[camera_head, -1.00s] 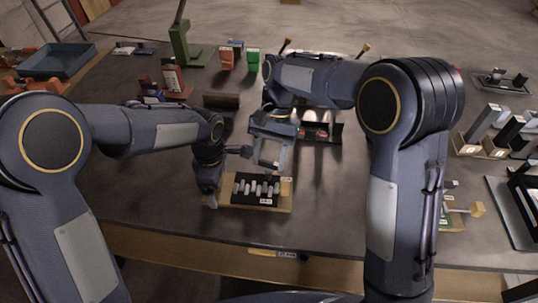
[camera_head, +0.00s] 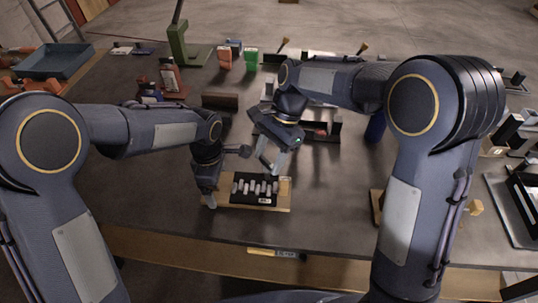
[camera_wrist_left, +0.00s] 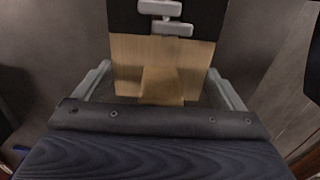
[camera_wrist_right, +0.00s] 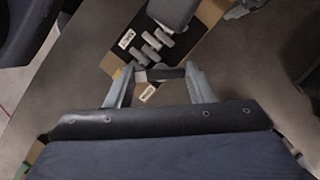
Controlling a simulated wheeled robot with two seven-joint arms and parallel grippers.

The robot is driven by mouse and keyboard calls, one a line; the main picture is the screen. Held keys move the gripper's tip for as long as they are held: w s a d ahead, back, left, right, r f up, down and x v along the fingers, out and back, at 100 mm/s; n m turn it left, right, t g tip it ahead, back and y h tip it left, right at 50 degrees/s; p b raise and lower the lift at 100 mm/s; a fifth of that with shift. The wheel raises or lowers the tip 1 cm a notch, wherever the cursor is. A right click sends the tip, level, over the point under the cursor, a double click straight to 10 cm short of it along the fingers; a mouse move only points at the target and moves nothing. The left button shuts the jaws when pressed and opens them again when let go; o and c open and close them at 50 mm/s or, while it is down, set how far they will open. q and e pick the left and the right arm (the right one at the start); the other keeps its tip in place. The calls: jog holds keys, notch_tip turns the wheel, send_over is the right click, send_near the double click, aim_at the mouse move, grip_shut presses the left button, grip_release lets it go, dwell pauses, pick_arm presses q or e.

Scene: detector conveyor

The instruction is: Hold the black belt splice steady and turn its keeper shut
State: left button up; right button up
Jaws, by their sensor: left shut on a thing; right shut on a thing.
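The black belt splice (camera_head: 253,189) lies on a wooden board (camera_head: 240,207) near the front of the table, with a row of grey links across it. My left gripper (camera_head: 211,200) is at the board's left end. In the left wrist view its fingers (camera_wrist_left: 160,78) sit either side of the wooden end block (camera_wrist_left: 162,86), shut on it. My right gripper (camera_head: 268,170) comes down over the splice's far right side. In the right wrist view its fingers (camera_wrist_right: 160,72) are shut on a dark bar, apparently the keeper (camera_wrist_right: 166,74). Whether the keeper is fully shut cannot be told.
Behind the splice stand a brown block (camera_head: 220,100), a green stand (camera_head: 180,45) and orange and green items. A blue tray (camera_head: 55,60) is at the far left. A dark frame (camera_head: 520,200) is at the right. Table left of the board is clear.

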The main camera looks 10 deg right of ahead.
dwell(0.3)
jog(key=o, duration=1)
jog(key=v, duration=1.2)
jog(key=shift+a+r, duration=0.1)
